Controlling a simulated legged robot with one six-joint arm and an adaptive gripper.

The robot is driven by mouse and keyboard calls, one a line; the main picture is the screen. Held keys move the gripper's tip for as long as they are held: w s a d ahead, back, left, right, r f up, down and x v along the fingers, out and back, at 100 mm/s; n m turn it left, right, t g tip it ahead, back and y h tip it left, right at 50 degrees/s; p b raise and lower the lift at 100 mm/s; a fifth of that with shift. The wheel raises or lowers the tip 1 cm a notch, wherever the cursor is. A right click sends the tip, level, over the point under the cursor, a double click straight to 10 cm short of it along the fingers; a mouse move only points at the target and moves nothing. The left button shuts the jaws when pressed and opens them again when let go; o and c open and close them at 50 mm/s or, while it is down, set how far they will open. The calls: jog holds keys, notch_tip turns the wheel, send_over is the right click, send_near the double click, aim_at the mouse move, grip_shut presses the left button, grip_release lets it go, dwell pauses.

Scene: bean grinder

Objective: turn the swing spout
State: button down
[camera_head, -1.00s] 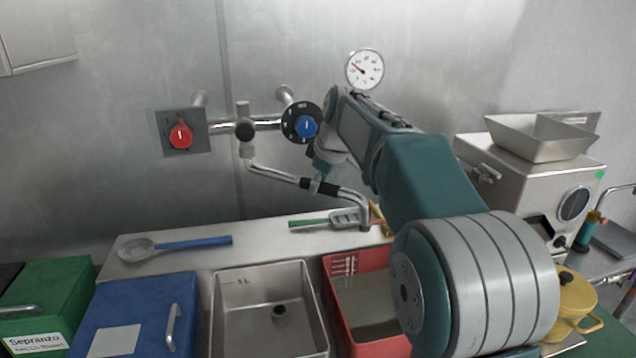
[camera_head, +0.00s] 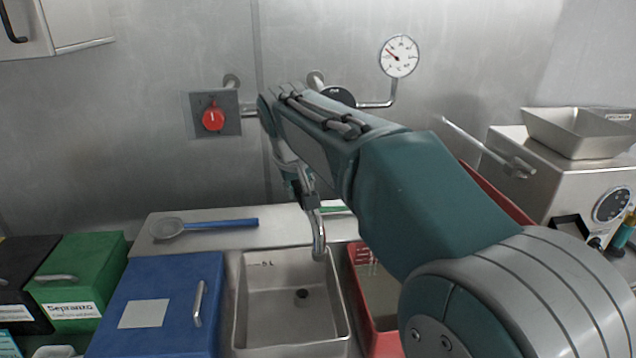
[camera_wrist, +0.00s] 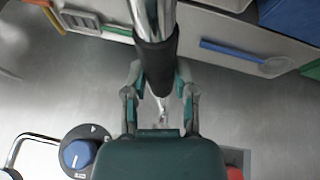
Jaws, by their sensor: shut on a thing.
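The swing spout (camera_head: 318,230) is a chrome pipe with a black sleeve (camera_head: 309,198). In the head view its downturned tip hangs over the right part of the steel sink (camera_head: 239,310). My gripper (camera_wrist: 160,95) is shut on the spout, with one finger on each side of the black sleeve (camera_wrist: 155,65) in the wrist view. My arm hides the spout's pivot and most of the faucet body in the head view.
The red basin (camera_head: 363,285) is right of the sink and partly behind my arm. A red knob (camera_head: 213,118) and a gauge (camera_head: 399,56) are on the wall. The blue knob (camera_wrist: 78,154) shows in the wrist view. A blue-handled ladle (camera_head: 205,224) lies on the ledge.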

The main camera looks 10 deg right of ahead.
jog(key=shift+s+a+m+h, duration=0.2)
jog(key=shift+a+m, duration=0.35)
jog(key=shift+a, duration=0.45)
jog(key=shift+s+a+m+h, duration=0.1)
jog(key=shift+a+m+h, duration=0.2)
jog(key=shift+a+m, duration=0.5)
jog(key=shift+w+a+n, duration=0.1)
jog(key=shift+a+n, duration=0.1)
jog(key=shift+n, duration=0.05)
jog(key=shift+c, duration=2.2)
grip_release()
jog(key=v, duration=1.1)
jog(key=shift+a+r, duration=0.2)
jog(key=shift+r, duration=0.2)
